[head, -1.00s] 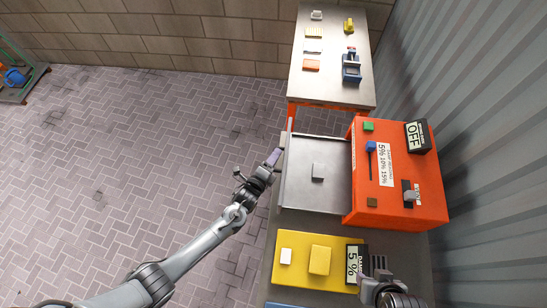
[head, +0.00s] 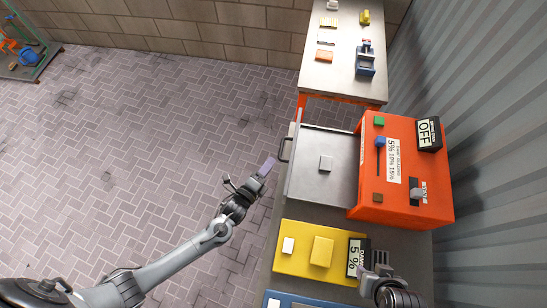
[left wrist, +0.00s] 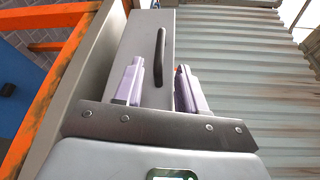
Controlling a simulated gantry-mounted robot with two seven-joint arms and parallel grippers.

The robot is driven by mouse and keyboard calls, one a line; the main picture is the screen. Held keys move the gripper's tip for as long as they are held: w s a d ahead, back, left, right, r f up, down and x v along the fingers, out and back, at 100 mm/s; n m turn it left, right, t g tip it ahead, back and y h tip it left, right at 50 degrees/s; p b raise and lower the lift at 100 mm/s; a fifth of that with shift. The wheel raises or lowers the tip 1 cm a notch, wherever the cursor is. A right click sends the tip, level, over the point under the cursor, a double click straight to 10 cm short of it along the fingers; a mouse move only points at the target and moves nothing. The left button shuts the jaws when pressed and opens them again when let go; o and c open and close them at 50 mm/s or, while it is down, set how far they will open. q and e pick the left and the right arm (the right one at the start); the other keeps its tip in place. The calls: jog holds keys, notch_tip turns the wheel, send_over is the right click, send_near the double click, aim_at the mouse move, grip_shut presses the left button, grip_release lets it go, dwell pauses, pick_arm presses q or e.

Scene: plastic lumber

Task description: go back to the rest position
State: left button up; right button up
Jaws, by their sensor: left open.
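My left gripper (head: 266,168) is open and empty over the floor, just left of the grey metal tray (head: 306,178). The tray's dark handle (head: 284,150) stands a little apart from the fingertips. In the left wrist view my left gripper's two pale purple fingers (left wrist: 158,88) are spread, and the black handle (left wrist: 160,57) shows beyond the gap between them. My right gripper (head: 377,262) is at the bottom right, beside the 5% display (head: 357,258). Its fingers are too small to judge.
A yellow box (head: 300,262) is in front. A far table (head: 342,85) holds small items.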

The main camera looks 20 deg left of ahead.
pick_arm(q)
jog(key=shift+s+a+r, duration=0.1)
jog(key=shift+s+a, duration=0.05)
jog(key=shift+s, duration=0.55)
